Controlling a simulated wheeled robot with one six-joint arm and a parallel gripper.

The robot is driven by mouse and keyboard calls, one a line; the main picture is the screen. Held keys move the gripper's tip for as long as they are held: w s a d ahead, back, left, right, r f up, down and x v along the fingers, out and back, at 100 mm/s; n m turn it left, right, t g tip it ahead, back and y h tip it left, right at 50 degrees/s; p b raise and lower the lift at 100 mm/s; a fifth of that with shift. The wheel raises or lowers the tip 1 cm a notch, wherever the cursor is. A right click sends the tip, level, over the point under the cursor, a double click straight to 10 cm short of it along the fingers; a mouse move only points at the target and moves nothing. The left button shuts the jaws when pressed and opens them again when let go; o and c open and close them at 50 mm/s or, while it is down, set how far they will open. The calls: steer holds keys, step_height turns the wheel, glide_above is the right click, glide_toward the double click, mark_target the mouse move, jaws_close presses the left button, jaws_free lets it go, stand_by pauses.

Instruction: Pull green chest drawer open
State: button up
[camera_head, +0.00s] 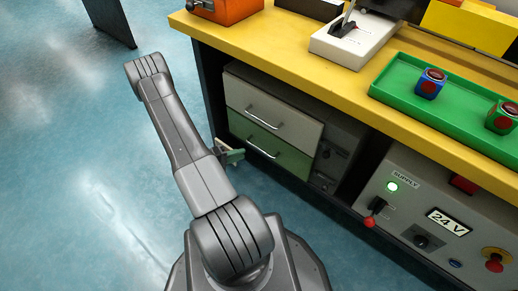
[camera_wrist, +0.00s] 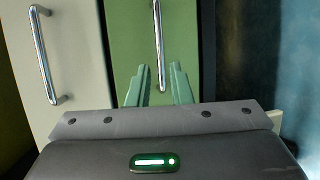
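The green drawer (camera_head: 290,157) is the lower front of the chest under the workbench, and it looks flush with the drawer above. Its silver bar handle (camera_head: 262,147) also shows in the wrist view (camera_wrist: 159,40), where the green drawer front (camera_wrist: 130,45) fills the middle. My gripper (camera_head: 232,153) is at the left side of the green drawer, partly hidden by my arm. In the wrist view my gripper (camera_wrist: 159,72) is open, with one green finger on each side of the handle's near end. Gaps show between the fingers and the handle, and I cannot tell the depth.
A cream drawer (camera_head: 250,97) with its own handle (camera_wrist: 42,55) is above the green one. The yellow bench top (camera_head: 275,58) overhangs the chest. A control panel (camera_head: 400,235) stands to the right. Blue floor (camera_head: 80,170) is clear to the left.

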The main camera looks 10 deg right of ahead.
mark_target(259, 149)
steer(key=b+x, duration=0.1)
steer(key=x, duration=0.8)
steer(key=shift+d+b, duration=0.15)
steer(key=shift+b, duration=0.15)
jaws_close()
